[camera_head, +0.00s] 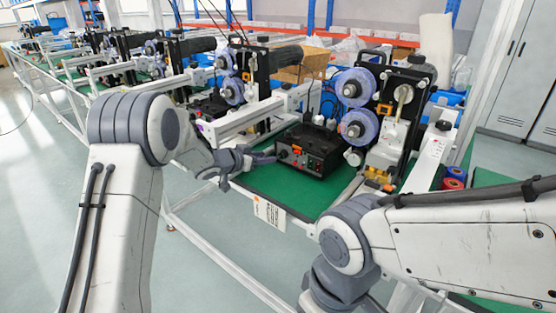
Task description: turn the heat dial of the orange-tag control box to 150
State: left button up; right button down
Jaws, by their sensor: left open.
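The control box (309,148) is black and stands on the green mat of the nearest bench, in the middle of the picture. A small orange patch (297,150) shows on its front panel, with small knobs beside it. The dial markings are too small to read. My left gripper (264,157) is open just left of the box's front panel, with its fingers pointing right towards it. I cannot tell whether a finger touches the box or a knob. My right arm crosses the lower right, and its gripper is out of view.
The coder machine (397,95) with blue reels (357,86) stands close behind and right of the box. Similar machines line the row to the upper left. The green mat (270,186) is bare in front of the box. Red and blue rolls (453,178) lie at the right.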

aim_at(281, 155)
pick_arm(q)
jog(key=x, duration=0.8)
jog(key=shift+s, duration=0.1)
grip_shut()
